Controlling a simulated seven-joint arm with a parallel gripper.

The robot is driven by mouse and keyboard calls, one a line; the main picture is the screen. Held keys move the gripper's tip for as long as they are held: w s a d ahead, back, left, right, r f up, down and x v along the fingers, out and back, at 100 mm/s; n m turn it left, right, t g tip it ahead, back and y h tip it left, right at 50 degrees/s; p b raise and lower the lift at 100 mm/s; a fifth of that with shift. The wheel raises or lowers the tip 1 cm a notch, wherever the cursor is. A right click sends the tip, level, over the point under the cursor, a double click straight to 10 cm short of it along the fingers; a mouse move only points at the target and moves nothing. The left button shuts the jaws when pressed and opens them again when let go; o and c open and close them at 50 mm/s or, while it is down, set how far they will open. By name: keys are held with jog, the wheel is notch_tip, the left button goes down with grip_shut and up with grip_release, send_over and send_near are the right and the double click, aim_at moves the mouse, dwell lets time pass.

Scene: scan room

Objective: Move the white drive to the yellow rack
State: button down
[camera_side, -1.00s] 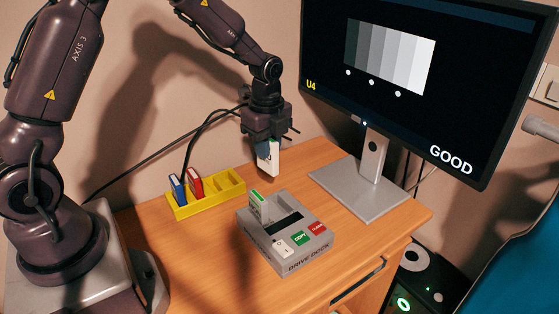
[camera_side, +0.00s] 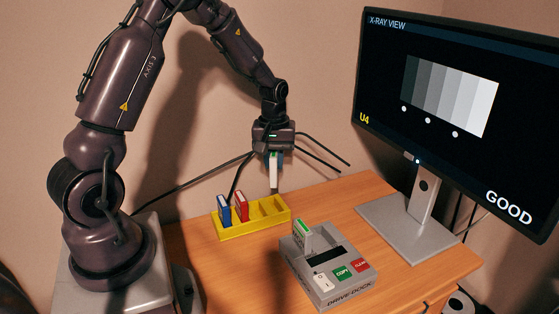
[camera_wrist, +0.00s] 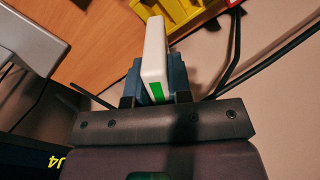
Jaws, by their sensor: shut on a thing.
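My gripper (camera_side: 273,158) is shut on a white drive (camera_side: 273,174) with a green label, held upright in the air. In the wrist view the white drive (camera_wrist: 154,45) stands between the two blue finger pads (camera_wrist: 154,85). The yellow rack (camera_side: 240,232) is on the table, below the held drive in the side view; the drive is apart from it. A blue drive (camera_side: 223,211) and a red drive (camera_side: 241,207) stand in its left slots; its right slots look empty. The rack's edge (camera_wrist: 150,10) also shows at the top of the wrist view.
A grey drive dock (camera_side: 350,290) with copy and clear buttons stands in front of the rack, holding a pale drive (camera_side: 303,239) with a green top. A monitor (camera_side: 450,110) reading GOOD stands at right on a grey base (camera_side: 405,230). Black cables run behind the rack.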

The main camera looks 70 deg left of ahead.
aim_at(275, 186)
jog(key=n, duration=0.5)
jog(key=shift+n, duration=0.3)
jog(key=shift+f, duration=3.9)
jog(key=shift+f, duration=1.05)
jog(key=c, duration=0.8)
grip_release()
jog(key=shift+r, duration=3.5)
